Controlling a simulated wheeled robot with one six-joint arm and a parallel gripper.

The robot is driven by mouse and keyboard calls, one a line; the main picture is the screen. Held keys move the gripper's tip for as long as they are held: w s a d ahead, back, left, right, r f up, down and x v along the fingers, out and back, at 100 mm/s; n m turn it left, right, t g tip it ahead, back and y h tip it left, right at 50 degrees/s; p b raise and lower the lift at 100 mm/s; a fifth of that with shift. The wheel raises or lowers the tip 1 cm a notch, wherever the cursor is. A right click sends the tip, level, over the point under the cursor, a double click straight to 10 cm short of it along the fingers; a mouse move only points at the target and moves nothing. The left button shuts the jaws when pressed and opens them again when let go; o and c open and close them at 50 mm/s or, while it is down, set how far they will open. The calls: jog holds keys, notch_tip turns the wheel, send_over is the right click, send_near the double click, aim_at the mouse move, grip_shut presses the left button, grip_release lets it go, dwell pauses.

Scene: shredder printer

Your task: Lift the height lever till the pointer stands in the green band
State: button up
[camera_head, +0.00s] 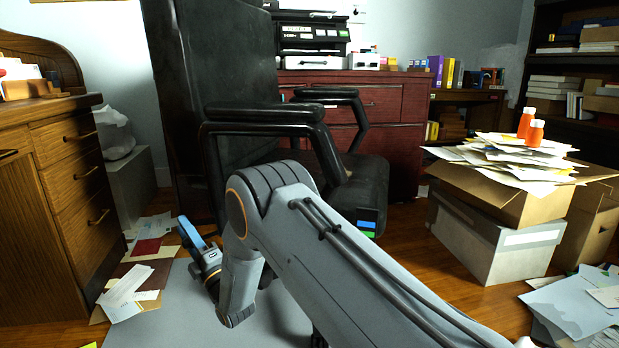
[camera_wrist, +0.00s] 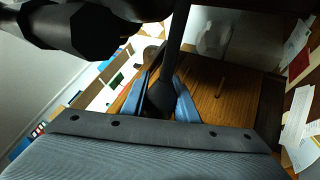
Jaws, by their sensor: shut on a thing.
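A black office chair (camera_head: 330,178) stands in the middle of the head view, partly hidden by my arm. A small panel with blue and green bands (camera_head: 367,222) is on the side of its seat. I cannot make out a pointer there. My gripper (camera_head: 187,228) is low, left of the chair seat. In the wrist view, my gripper (camera_wrist: 162,84) has its blue fingers shut on the dark knob end of the height lever (camera_wrist: 161,98), a black rod running up the picture. The lever does not show clearly in the head view.
A wooden desk with drawers (camera_head: 75,170) stands at the left. Papers (camera_head: 130,285) lie on the floor near my gripper. At the right, a cardboard box (camera_head: 520,205) topped with papers and orange bottles stands on a grey box. A red cabinet (camera_head: 385,110) is behind the chair.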

jog(key=shift+r+p, duration=0.5)
jog(key=shift+r, duration=0.35)
dwell(0.5)
jog(key=shift+f, duration=0.7)
jog(key=o, duration=1.4)
jog(key=shift+c, duration=0.2)
jog(key=shift+s+d, duration=0.1)
jog(key=shift+p+v, duration=1)
jog(key=shift+v, duration=1.9)
